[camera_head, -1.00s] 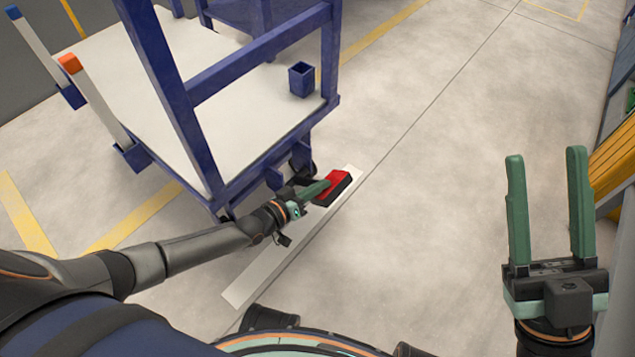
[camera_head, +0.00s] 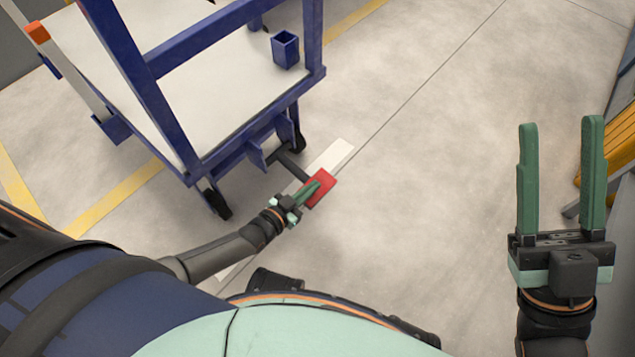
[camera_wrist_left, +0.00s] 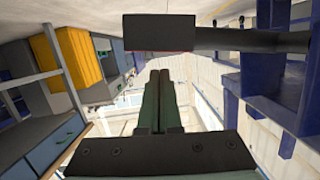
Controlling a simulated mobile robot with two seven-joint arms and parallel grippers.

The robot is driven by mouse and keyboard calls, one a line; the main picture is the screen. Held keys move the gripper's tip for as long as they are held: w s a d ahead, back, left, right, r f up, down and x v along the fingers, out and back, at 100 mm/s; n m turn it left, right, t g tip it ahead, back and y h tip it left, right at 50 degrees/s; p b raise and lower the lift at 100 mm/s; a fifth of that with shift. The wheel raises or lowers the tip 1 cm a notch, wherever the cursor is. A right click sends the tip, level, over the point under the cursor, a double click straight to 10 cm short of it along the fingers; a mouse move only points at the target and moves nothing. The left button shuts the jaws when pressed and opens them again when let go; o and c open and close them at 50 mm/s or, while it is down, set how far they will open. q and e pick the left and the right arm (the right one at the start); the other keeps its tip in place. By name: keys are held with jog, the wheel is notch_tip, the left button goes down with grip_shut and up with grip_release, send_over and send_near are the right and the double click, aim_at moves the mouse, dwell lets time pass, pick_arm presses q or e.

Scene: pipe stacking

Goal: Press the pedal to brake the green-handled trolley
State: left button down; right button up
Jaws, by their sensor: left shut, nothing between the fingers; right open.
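The blue-framed trolley (camera_head: 250,143) stands at upper left in the head view; no green handle shows. Its red pedal (camera_head: 326,181) sticks out low on the near side on a dark arm (camera_head: 290,163). My left gripper (camera_head: 314,187) is shut and empty, its fingertips over the red face; whether they touch it I cannot tell. In the left wrist view the pedal shows as a dark block (camera_wrist_left: 158,32) beyond the shut left fingers (camera_wrist_left: 160,80). My right gripper (camera_head: 560,130) is open and empty at the right, away from the trolley.
A pale strip (camera_head: 335,157) lies on the floor beneath the pedal. Yellow shelving items (camera_head: 610,155) are at the right edge. The middle floor is clear.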

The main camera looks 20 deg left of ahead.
pick_arm(q)
jog(key=shift+f+m+y+b, duration=0.3)
jog(key=shift+f+m+b, duration=0.35)
jog(key=shift+f, duration=0.5)
pick_arm(e)
notch_tip(320, 180, down, 2)
jog(key=shift+a+f, duration=0.1)
pick_arm(q)
jog(key=shift+s+a+f, duration=0.1)
